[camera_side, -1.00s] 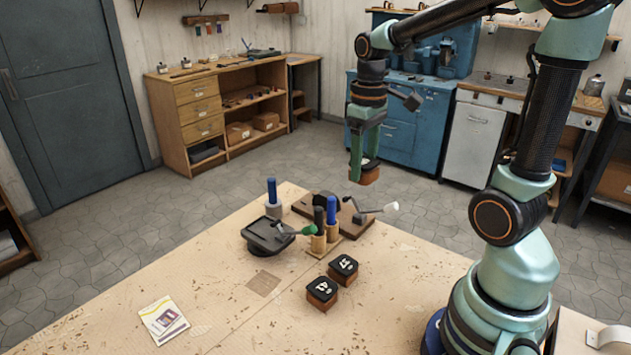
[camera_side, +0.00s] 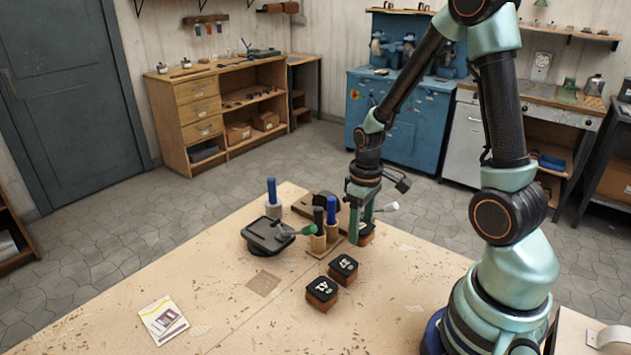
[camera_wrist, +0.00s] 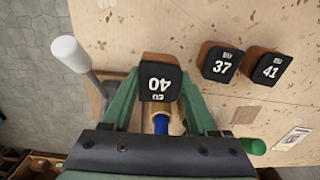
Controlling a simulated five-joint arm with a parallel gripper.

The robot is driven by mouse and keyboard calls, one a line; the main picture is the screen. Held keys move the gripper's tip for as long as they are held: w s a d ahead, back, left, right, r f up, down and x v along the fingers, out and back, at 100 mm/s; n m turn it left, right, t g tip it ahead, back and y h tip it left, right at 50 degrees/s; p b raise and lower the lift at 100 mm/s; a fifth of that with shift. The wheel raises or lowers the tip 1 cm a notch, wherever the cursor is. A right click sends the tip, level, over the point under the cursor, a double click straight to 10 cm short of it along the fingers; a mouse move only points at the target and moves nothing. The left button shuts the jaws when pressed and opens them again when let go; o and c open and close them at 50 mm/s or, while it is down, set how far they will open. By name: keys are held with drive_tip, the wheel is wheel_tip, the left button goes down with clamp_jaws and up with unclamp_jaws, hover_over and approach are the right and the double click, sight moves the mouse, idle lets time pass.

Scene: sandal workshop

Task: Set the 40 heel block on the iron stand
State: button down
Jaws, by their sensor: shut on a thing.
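The 40 heel block (camera_wrist: 160,78) is a black-topped brown block with a white 40, upside down in the wrist view. My gripper (camera_wrist: 159,90) is shut on it, one green finger on each side. In the side view my gripper (camera_side: 362,222) is low at the table's far right, behind the tool holder. The block (camera_side: 366,236) is partly hidden there; I cannot tell whether it touches the table. A dark grey, flat-topped stand (camera_side: 262,237), which looks like the iron stand, is to the left of the gripper. The stand cannot be made out in the wrist view.
The 37 block (camera_wrist: 221,65) and 41 block (camera_wrist: 271,68) sit nearby. A wooden holder (camera_side: 318,243) with blue-handled and dark-handled tools stands between stand and gripper. A green-handled tool (camera_side: 306,230) and a white-tipped lever (camera_side: 391,207) stick out. The front of the table is mostly clear.

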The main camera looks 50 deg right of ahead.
sight(360, 239)
drive_tip(key=shift+f, duration=1.8)
drive_tip(key=shift+f, duration=0.15)
drive_tip(key=shift+c, duration=0.9)
unclamp_jaws()
